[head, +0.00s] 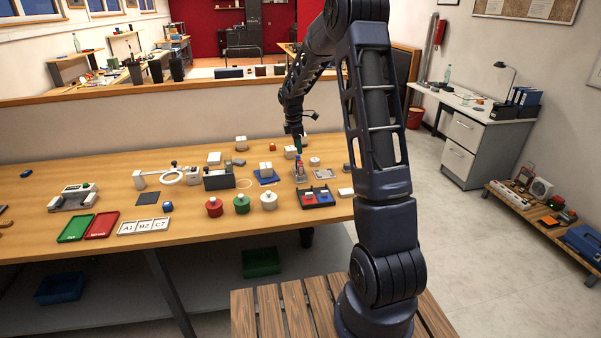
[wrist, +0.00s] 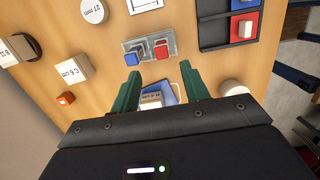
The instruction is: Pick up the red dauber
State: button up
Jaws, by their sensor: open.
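The red dauber (wrist: 161,51) stands in a clear grey holder (wrist: 170,38), beside a blue dauber (wrist: 133,58) on its left in the wrist view. In the head view the holder area (head: 300,176) is small, and a red dauber top shows just below my gripper (head: 298,148). In the wrist view my gripper (wrist: 161,87) has its two green fingers spread apart with nothing held between them. The red dauber lies beyond the fingertips, roughly in line with the gap. I cannot tell the exact height of the fingers above it.
A black tray (wrist: 214,35) with red and blue blocks lies near the holder. A blue tray with a white labelled block (wrist: 151,100) lies under the fingers. Labelled blocks (wrist: 75,68) and a white cylinder (wrist: 94,11) stand around. Red, green and white lidded pots (head: 241,205) stand nearer the front.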

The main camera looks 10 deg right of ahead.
aim_at(300, 162)
jog(key=f, duration=0.3)
jog(key=d+f, duration=0.1)
jog(key=f, duration=0.6)
jog(key=shift+s+d+f, duration=0.1)
jog(key=shift+d+f, duration=0.05)
jog(key=shift+f, duration=0.1)
grip_shut()
jog(key=shift+r, duration=0.1)
